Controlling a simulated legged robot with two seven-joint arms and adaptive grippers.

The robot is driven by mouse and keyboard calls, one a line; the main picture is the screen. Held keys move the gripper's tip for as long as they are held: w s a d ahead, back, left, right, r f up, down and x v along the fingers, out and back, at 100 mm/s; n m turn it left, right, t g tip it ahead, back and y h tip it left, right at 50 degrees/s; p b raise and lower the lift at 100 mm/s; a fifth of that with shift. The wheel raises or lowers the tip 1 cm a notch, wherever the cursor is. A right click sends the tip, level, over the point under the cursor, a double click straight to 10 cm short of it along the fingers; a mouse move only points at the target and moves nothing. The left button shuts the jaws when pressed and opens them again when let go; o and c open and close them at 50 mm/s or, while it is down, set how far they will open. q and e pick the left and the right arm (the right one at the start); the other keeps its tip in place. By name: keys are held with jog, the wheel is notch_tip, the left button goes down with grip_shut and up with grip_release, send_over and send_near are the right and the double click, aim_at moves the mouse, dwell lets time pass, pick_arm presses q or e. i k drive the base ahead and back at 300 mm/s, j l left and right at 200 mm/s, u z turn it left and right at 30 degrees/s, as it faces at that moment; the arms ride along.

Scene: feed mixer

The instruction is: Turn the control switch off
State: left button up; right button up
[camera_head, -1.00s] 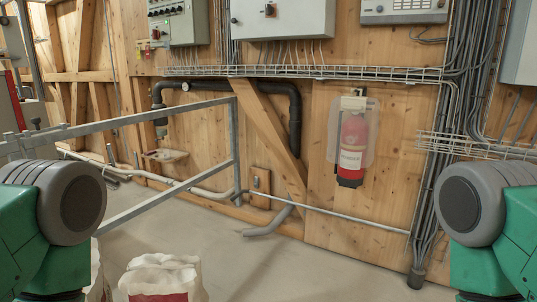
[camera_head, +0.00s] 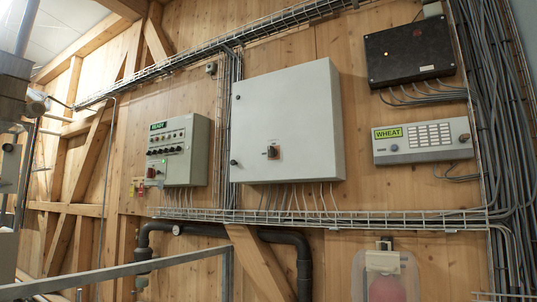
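A large grey cabinet (camera_head: 300,105) hangs on the wooden wall in the middle of the head view. A dark rotary switch (camera_head: 272,152) sits on the lower part of its door; its exact setting is too small to read. To the left, a smaller grey control panel (camera_head: 200,150) carries a green "READY" label (camera_head: 158,126), rows of dark knobs (camera_head: 166,151) and a red switch (camera_head: 151,172) at its lower left. I cannot tell which of these is the control switch. Neither of my grippers is in view.
A box labelled "WHEAT" (camera_head: 423,140) and a black box (camera_head: 410,52) hang at the right. A wire cable tray (camera_head: 390,219) runs below the cabinets. A metal railing (camera_head: 120,272) crosses the lower left. A fire extinguisher (camera_head: 386,288) shows at the bottom.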

aim_at(272, 151)
jog(key=i+z, duration=0.45)
jog(key=i, duration=0.45)
